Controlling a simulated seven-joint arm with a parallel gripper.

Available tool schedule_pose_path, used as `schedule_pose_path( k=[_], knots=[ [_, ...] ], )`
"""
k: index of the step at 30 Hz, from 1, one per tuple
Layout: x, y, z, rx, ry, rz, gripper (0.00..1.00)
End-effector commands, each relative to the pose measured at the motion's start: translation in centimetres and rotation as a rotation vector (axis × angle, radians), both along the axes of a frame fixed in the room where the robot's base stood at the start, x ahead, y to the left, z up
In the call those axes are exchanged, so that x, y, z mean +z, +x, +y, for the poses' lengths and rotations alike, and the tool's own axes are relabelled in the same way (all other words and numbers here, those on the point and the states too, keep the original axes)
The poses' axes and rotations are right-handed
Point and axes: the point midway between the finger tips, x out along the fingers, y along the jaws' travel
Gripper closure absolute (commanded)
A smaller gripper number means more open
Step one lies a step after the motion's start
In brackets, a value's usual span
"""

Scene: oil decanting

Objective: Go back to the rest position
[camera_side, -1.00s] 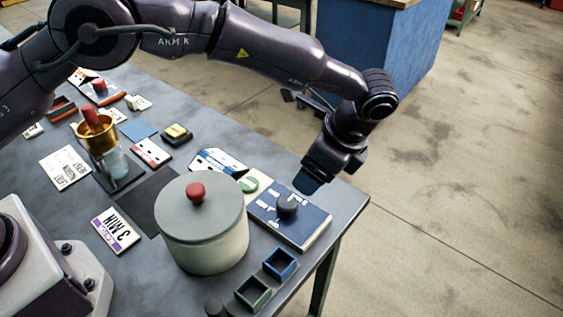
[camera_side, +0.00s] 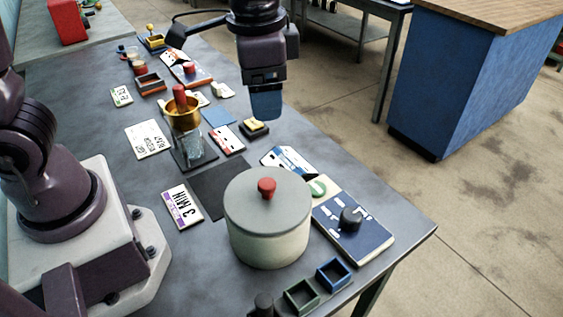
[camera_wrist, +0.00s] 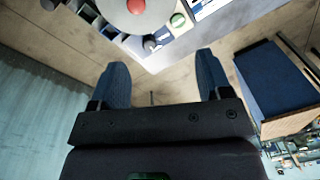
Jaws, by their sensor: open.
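My gripper (camera_side: 266,104) hangs in the air above the far right side of the table in the side view, with fingers pointing down. In the wrist view its two blue fingers (camera_wrist: 163,85) are spread wide apart with nothing between them. The grey pot (camera_side: 268,226) with a grey lid and red knob stands on the table, well apart from my gripper; part of its lid also shows in the wrist view (camera_wrist: 118,14). A brass cup with a red knob (camera_side: 183,112) sits over a glass vessel (camera_side: 193,147) on a dark stand.
A blue panel with a black knob (camera_side: 352,222) lies near the table's right corner. Blue (camera_side: 333,274) and green (camera_side: 301,296) square trays sit at the front edge. Several cards and small parts lie around. A blue workbench (camera_side: 455,85) stands beyond open floor.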

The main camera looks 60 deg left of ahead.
Motion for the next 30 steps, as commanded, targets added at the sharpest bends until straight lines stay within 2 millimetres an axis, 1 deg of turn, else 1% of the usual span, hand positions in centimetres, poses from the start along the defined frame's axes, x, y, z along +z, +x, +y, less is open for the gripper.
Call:
schedule_pose_path(
  k=[1,6,9,12,15,19,30],
  knots=[
    [1.0,-1.4,1.3,0.055,-0.023,-0.039,0.29],
    [2.8,-5.9,4.7,0.224,-0.096,-0.154,0.29],
    [3.4,-8.3,6.2,0.298,-0.131,-0.225,0.29],
    [3.9,-10.0,7.3,0.350,-0.156,-0.287,0.29],
    [4.7,-11.0,8.1,0.382,-0.168,-0.348,0.29],
    [5.9,-11.2,8.7,0.404,-0.176,-0.408,0.29],
    [6.0,-11.2,8.9,0.413,-0.174,-0.414,0.29]
  ],
)
